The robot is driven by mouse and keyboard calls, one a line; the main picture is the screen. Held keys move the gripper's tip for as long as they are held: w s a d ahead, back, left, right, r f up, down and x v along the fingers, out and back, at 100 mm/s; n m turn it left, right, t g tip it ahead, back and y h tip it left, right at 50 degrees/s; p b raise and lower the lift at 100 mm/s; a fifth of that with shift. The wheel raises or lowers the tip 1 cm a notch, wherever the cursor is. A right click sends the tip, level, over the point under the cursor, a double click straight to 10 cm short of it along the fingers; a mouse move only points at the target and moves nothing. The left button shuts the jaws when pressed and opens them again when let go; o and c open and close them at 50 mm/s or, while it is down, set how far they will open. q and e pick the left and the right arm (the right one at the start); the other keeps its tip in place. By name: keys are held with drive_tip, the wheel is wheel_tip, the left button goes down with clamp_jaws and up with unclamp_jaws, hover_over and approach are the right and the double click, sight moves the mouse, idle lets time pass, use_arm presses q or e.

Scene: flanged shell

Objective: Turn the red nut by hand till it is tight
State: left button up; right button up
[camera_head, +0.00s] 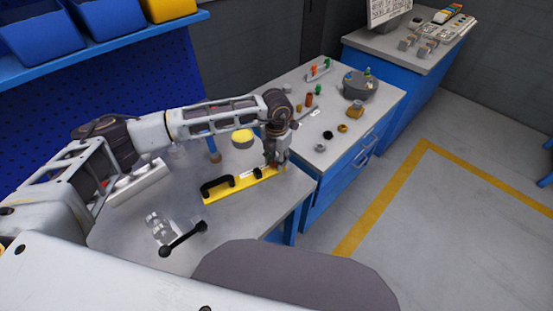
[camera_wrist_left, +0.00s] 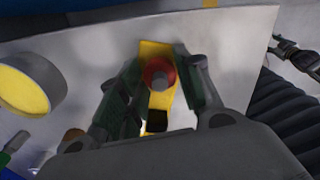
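The red nut (camera_wrist_left: 158,73) sits near the end of a yellow bar in the left wrist view, between my left gripper's two fingers (camera_wrist_left: 157,78). The right finger lies close against it in the picture, and a narrow strip of yellow shows between the nut and the left finger. In the head view my left gripper (camera_head: 276,160) points down over the right end of the yellow bar (camera_head: 243,184) and mostly hides the nut. The bar lies on the grey table and has a black handle (camera_head: 217,187).
A yellow-topped round part (camera_head: 243,136) stands behind the bar. A fixture with a black ball-ended handle (camera_head: 183,240) sits at the table's front. A side bench (camera_head: 312,133) at the right holds many small parts and a grey round container (camera_head: 359,88). Blue bins are above.

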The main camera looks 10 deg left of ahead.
sight(276, 161)
use_arm(q)
drive_tip(key=shift+o, duration=1.2)
drive_tip(key=shift+r, duration=0.5)
wheel_tip(276, 161, up, 11)
use_arm(e)
drive_tip(key=shift+s, duration=0.45)
